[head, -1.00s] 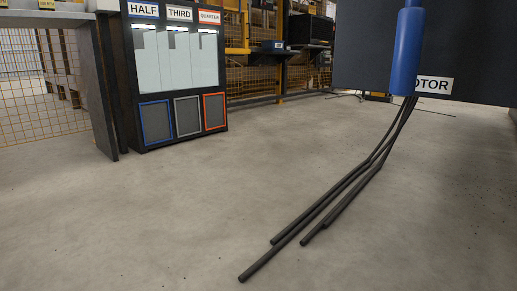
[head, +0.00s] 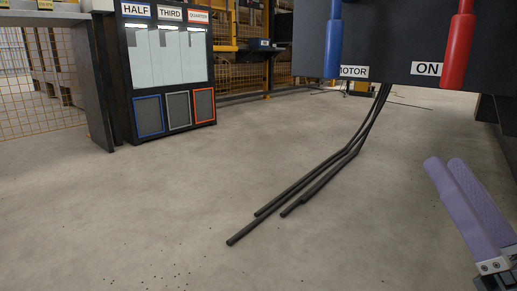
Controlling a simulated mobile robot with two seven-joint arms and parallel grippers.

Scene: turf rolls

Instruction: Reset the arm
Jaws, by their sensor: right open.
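My right gripper (head: 452,178) shows at the lower right of the head view. Its two purple fingers point up and to the left, and nothing is seen between them. It is open and hangs over the concrete floor, apart from the dark panel. My left gripper is not in view.
Black cables (head: 318,178) run down onto the floor. A HALF, THIRD, QUARTER cabinet (head: 128,55) stands at the left.

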